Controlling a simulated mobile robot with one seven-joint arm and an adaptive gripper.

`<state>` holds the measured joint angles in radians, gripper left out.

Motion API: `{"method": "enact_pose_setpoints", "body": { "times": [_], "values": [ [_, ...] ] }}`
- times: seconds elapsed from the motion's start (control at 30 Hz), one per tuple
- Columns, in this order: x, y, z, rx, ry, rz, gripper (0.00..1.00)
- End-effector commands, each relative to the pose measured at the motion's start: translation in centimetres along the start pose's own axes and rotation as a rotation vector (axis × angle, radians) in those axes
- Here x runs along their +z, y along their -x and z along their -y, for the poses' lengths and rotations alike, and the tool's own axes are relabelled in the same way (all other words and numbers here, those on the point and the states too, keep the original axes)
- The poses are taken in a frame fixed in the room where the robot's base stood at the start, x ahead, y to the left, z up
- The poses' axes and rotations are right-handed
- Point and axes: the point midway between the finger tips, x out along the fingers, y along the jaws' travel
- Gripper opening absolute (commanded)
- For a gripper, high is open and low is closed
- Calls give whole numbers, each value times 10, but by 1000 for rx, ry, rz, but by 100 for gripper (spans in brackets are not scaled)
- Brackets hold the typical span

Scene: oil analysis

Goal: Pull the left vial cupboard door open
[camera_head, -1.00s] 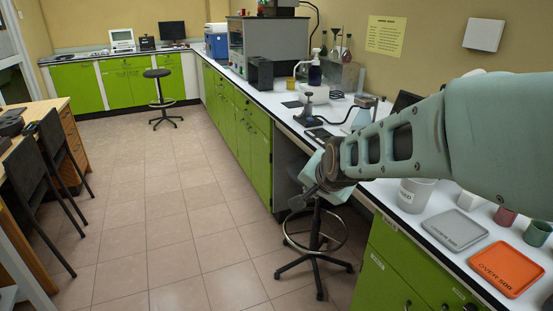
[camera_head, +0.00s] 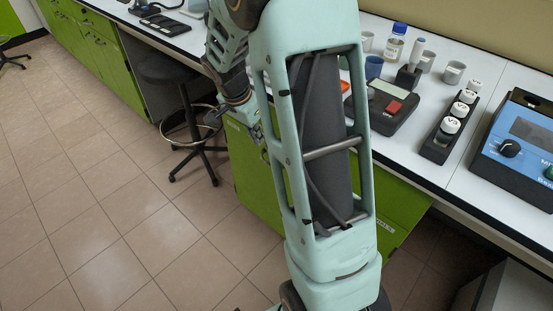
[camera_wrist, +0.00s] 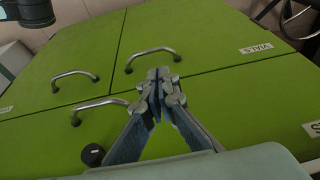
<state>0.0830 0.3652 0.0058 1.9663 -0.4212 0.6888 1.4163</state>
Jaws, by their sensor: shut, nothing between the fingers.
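In the wrist view, green cabinet fronts fill the picture. An upper right panel (camera_wrist: 215,35) has a VIALS label (camera_wrist: 257,48) and a curved metal handle (camera_wrist: 151,54). An upper left panel (camera_wrist: 85,48) has its own handle (camera_wrist: 75,76). A seam parts these from a lower panel (camera_wrist: 240,105) with a third handle (camera_wrist: 97,104). All panels look shut. My gripper (camera_wrist: 160,77) is shut and empty, in front of the panels; in the picture its tips lie just below the upper right handle. Whether they touch anything cannot be told. In the head view my arm hides much of the green cabinet (camera_head: 252,178).
The counter above holds a black device with a red button (camera_head: 396,107), a rack of white-capped vials (camera_head: 447,128), a blue instrument (camera_head: 520,145) and several cups. A stool (camera_head: 165,68) stands left of the cabinet. The tiled floor (camera_head: 80,200) is clear.

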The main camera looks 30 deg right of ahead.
Motion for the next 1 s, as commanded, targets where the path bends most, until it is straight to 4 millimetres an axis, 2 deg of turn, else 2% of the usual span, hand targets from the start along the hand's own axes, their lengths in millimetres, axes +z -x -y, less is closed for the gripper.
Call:
{"method": "enact_pose_setpoints", "body": {
  "times": [0.27, 0.7, 0.83, 1.0],
  "values": [
    [-5, -24, -10, 43, -35, -4, 0],
    [-5, -98, -13, 41, -34, -4, 0],
    [-6, -108, -13, 40, -33, -4, 0],
    [-6, -112, -13, 39, -34, -5, 0]
  ]
}}
